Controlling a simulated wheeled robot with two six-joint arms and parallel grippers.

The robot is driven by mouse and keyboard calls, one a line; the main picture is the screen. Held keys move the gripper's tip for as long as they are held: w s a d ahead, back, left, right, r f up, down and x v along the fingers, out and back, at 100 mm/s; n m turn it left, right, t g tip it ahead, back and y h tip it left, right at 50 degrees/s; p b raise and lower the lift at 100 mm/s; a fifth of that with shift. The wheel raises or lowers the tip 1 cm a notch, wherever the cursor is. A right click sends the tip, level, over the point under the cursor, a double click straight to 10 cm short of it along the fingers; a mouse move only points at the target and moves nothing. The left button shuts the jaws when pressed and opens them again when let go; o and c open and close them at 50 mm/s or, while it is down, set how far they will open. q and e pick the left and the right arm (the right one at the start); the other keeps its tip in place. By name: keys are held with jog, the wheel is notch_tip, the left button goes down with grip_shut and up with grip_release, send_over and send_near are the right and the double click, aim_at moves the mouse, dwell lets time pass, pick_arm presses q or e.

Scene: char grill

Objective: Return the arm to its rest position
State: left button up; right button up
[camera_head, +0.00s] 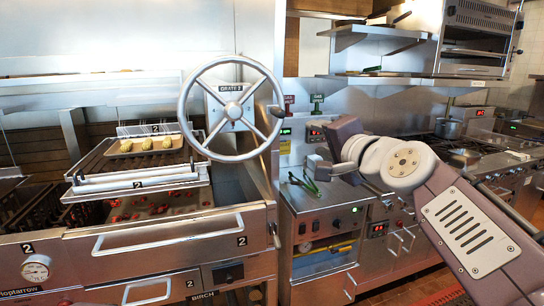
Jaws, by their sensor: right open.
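My right arm (465,235) comes in from the lower right and reaches up and to the left across the view. Its gripper (318,166) is in front of the steel counter right of the grill, and it is open. I see nothing held in it. The gripper is small here and partly hidden by the wrist. Dark green tongs (303,183) show just left of and below the gripper; I cannot tell whether they touch it. My left gripper is not in view.
A large handwheel (232,155) stands left of my gripper, above the char grill (170,240). A tray (145,146) with several yellow food pieces sits on the raised grate. A steel shelf (412,80) hangs above my arm.

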jog(key=s+d+f+n+g+h+p, duration=0.1)
jog(key=s+d+f+g+h+p, duration=0.2)
jog(key=f, duration=1.1)
jog(key=s+d+f+n+g+p, duration=0.1)
jog(key=f+n+g+p, duration=0.3)
jog(key=f, duration=1)
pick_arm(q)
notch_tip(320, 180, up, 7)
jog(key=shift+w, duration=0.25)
pick_arm(e)
jog(key=s+d+f+n+g+h, duration=0.1)
jog(key=s+f+n+g, duration=0.1)
jog(key=s+f+g, duration=0.2)
jog(key=s+d+f+n+g, duration=0.2)
jog(key=s+f+n+g, duration=0.1)
jog(key=s+f, duration=0.7)
jog(key=s+g, duration=0.1)
jog(key=s, duration=0.3)
jog(key=shift+d+f+h, duration=0.25)
jog(key=shift+h, duration=0.15)
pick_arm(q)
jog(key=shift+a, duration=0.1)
pick_arm(e)
jog(key=shift+s, duration=0.1)
